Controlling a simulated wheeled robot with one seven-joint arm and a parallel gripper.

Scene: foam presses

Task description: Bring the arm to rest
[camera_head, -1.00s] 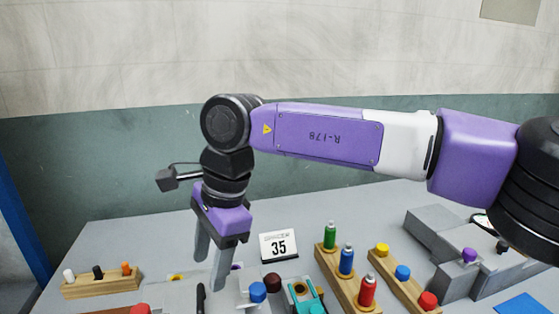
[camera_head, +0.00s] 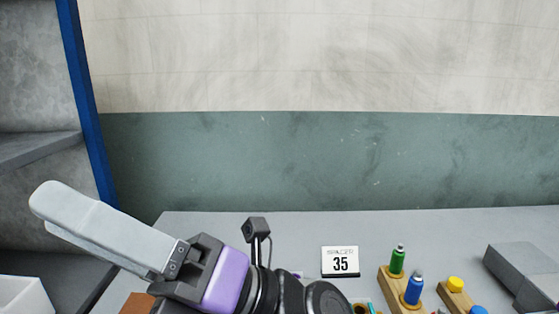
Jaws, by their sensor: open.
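My gripper (camera_head: 95,225) is in the lower left of the head view, raised above the table's left end and pointing up and to the left. Its two grey fingers overlap from this angle, and nothing shows between them. The purple and black wrist is at the bottom of the picture. The rest of my arm is mostly below the frame.
The grey table (camera_head: 220,225) runs along the wall (camera_head: 320,160). A card reading 35 (camera_head: 340,261), a green bottle (camera_head: 398,260), a blue bottle (camera_head: 414,288), a yellow-capped piece (camera_head: 455,285) and a grey block (camera_head: 522,272) stand at right. A white bin (camera_head: 24,295) and blue post (camera_head: 87,100) are at left.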

